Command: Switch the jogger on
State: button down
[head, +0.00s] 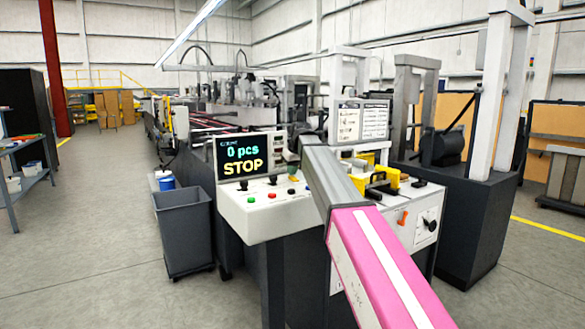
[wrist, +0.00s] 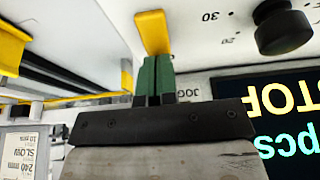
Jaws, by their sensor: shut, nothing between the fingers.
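In the wrist view my gripper (wrist: 158,62) has its two green fingers together, with nothing between them. A yellow-orange lever (wrist: 152,32) on a white panel appears right at the fingertips; I cannot tell whether they touch. A label reading JOG (wrist: 190,92) is partly hidden beside the fingers. In the head view an orange switch (head: 402,217) sits on the machine's white front panel, left of a black knob (head: 429,224). I cannot tell whether it is the lever in the wrist view. My arm's end is over the machine there, mostly hiding the gripper.
The screen (head: 246,158) reads 0 pcs STOP, above a console (head: 262,221) with several buttons. In the wrist view a black knob (wrist: 283,28) with scale numbers stands right of the lever, and a yellow part (wrist: 12,45) is at left. A grey bin (head: 185,235) stands left.

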jog(key=shift+w+a+f, duration=0.1)
jog(key=shift+w+f, duration=0.1)
jog(key=shift+f, duration=0.15)
jog(key=shift+s, duration=0.15)
jog(key=shift+s+d+r, duration=0.2)
jog(key=shift+s+d, duration=0.25)
jog(key=shift+s, duration=0.1)
jog(key=shift+r, duration=0.15)
dwell(0.3)
jog(key=shift+r, duration=0.25)
jog(key=v, duration=1.3)
jog(key=shift+r, duration=0.2)
